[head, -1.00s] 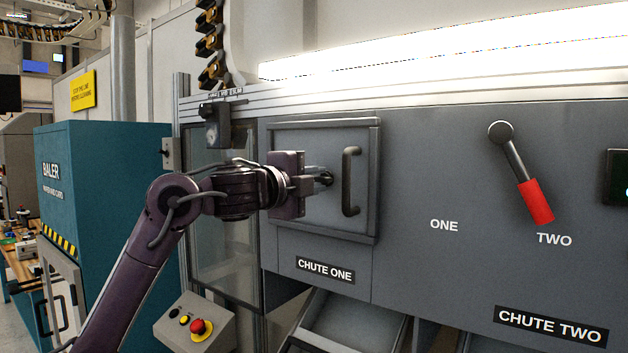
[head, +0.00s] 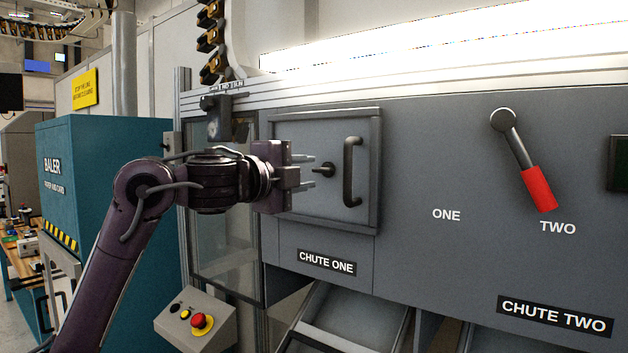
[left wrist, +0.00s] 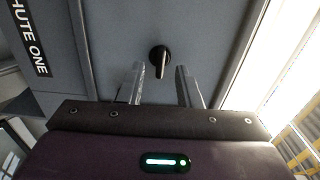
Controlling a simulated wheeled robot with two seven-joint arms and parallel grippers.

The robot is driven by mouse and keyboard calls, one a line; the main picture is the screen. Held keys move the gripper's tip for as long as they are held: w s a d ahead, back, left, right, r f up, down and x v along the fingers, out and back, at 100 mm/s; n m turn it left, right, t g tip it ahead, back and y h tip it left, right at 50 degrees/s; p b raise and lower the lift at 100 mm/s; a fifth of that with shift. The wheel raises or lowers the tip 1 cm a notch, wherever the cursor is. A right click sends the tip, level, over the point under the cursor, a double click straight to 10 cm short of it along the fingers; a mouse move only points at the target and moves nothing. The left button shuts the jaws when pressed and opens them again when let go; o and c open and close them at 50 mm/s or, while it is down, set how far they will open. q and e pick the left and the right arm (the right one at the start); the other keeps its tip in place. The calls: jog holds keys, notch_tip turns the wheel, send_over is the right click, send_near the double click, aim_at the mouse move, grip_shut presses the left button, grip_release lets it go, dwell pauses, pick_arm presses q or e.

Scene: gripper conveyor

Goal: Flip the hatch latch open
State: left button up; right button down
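The hatch (head: 300,200) is a grey square door above the CHUTE ONE label, and it looks closed. Its latch (head: 323,170) is a small dark knob with a short lever, left of the black bar handle (head: 352,172). In the head view the lever points left, toward my gripper. My left gripper (head: 306,171) is just left of the latch, fingers apart and empty. In the left wrist view the latch (left wrist: 160,60) lies ahead, in line with the gap between the open fingertips (left wrist: 160,80), apart from both. My right gripper is not in view.
A lever with a red grip (head: 537,189) hangs on the panel at right, pointing toward TWO. A control box with a red stop button (head: 202,321) stands below my left arm. A teal baler (head: 100,180) is at left.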

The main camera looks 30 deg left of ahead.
pick_arm(q)
jog(key=s, duration=0.2)
jog(key=s+b, duration=0.1)
jog(key=shift+s+a, duration=0.3)
jog(key=shift+s, duration=0.1)
